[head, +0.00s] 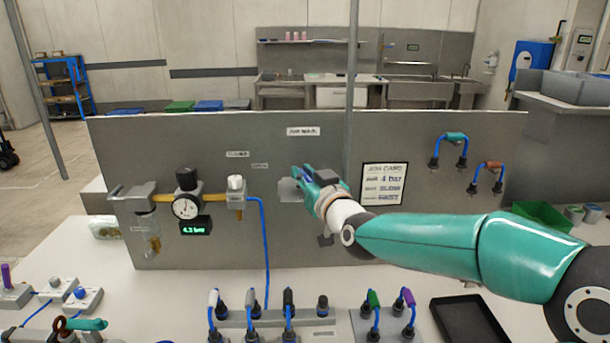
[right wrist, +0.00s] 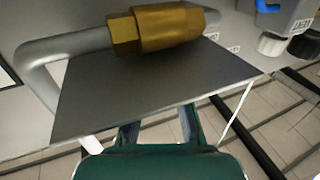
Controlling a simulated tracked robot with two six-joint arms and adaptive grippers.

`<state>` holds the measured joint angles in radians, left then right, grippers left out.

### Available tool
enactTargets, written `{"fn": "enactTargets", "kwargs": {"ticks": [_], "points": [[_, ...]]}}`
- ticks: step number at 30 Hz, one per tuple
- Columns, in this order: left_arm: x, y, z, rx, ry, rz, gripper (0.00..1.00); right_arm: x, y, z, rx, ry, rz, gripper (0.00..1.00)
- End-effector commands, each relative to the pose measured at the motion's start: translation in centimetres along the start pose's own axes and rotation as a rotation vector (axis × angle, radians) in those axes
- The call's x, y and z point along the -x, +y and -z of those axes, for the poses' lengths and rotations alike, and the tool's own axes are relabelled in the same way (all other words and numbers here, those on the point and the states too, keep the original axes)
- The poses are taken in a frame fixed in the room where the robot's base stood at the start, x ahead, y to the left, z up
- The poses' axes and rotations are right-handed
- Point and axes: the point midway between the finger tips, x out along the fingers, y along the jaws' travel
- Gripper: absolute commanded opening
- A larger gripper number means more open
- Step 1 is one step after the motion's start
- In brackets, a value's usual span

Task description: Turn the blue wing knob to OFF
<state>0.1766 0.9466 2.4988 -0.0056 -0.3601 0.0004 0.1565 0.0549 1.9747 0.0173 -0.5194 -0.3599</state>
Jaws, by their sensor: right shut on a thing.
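My right gripper (head: 300,182) is at the panel, below the AIR MAIN label and in front of a grey plate (head: 288,190). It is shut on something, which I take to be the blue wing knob. In the right wrist view the gripper's fingers (right wrist: 158,128) reach under the edge of the dark grey plate (right wrist: 150,95), which hides their tips. The knob is hidden in both views, so I cannot tell how it is turned. A brass fitting (right wrist: 165,28) on a grey pipe (right wrist: 60,50) lies beyond. My left gripper is not in view.
The upright grey panel (head: 420,140) carries a gauge (head: 186,206) and a display (head: 195,229) reading 4.3 bar. Hose loops (head: 449,138) sit at its right. Several coupled hoses stand on the bench (head: 200,280) in front. A black tray (head: 470,320) lies front right.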

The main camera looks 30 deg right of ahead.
Motion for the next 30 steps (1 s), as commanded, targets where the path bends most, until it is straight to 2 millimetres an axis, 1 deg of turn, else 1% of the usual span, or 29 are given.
{"fn": "enactTargets", "kwargs": {"ticks": [8,12,15,21,30], "points": [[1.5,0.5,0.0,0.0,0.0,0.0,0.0,-0.1,-0.3,0.6,-0.006,0.009,-0.104,0.0],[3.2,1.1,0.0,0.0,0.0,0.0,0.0,-0.2,-0.4,0.8,-0.004,0.003,-0.208,0.0],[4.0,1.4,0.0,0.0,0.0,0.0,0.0,-0.1,-0.3,0.6,-0.002,0.002,-0.291,0.0],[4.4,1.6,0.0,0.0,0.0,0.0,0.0,0.0,0.0,0.3,0.001,0.003,-0.385,0.0],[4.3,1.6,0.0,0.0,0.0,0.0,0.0,0.1,0.2,0.2,0.001,0.004,-0.392,0.0]]}}
